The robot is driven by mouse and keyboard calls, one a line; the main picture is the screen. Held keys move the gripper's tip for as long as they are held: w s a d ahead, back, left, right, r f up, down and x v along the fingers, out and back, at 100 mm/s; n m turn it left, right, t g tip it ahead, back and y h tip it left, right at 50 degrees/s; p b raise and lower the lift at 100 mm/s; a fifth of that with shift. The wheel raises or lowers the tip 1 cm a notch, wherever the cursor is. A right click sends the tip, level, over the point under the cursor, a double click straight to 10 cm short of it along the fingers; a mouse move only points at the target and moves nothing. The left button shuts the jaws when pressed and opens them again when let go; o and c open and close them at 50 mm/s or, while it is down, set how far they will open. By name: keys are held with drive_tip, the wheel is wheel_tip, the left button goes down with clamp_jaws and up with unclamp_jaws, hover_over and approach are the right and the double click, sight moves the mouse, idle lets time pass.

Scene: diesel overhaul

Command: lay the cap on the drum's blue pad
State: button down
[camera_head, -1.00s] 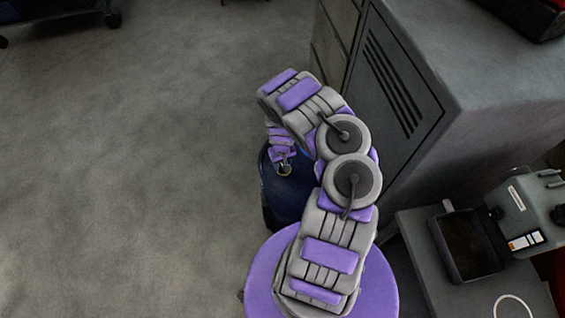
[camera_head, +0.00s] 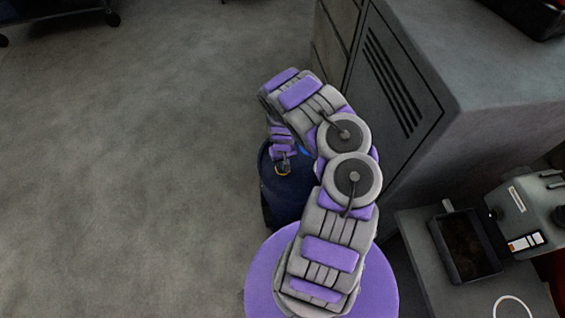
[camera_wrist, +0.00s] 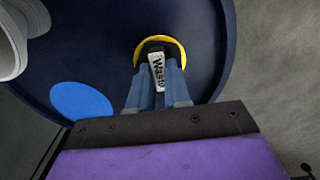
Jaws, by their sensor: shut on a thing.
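The dark blue drum (camera_head: 283,205) stands on the floor beyond my purple base, and its top fills much of the wrist view (camera_wrist: 105,45). The round bright blue pad (camera_wrist: 81,101) lies on the drum top, left of my gripper in the wrist view. Only a sliver of it (camera_head: 304,151) shows in the head view. My gripper (camera_wrist: 160,82) is shut on the cap (camera_wrist: 181,50), which has a yellow rim, a dark middle and a white label reading "Waste". The cap is over the drum top, to the side of the pad. I cannot tell whether it touches the drum.
A grey cabinet (camera_head: 390,130) stands close on the right of my arm. A low grey bench (camera_head: 425,250) at the lower right holds a dark tray (camera_head: 466,245) and a grey box-shaped device (camera_head: 525,213).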

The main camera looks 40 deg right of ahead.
drive_tip(key=shift+r, duration=0.15)
drive_tip(key=shift+r+p, duration=0.9)
drive_tip(key=shift+p, duration=0.35)
drive_tip(key=shift+r, duration=0.1)
drive_tip(key=shift+r+p, duration=1.35)
drive_tip(key=shift+p, duration=0.4)
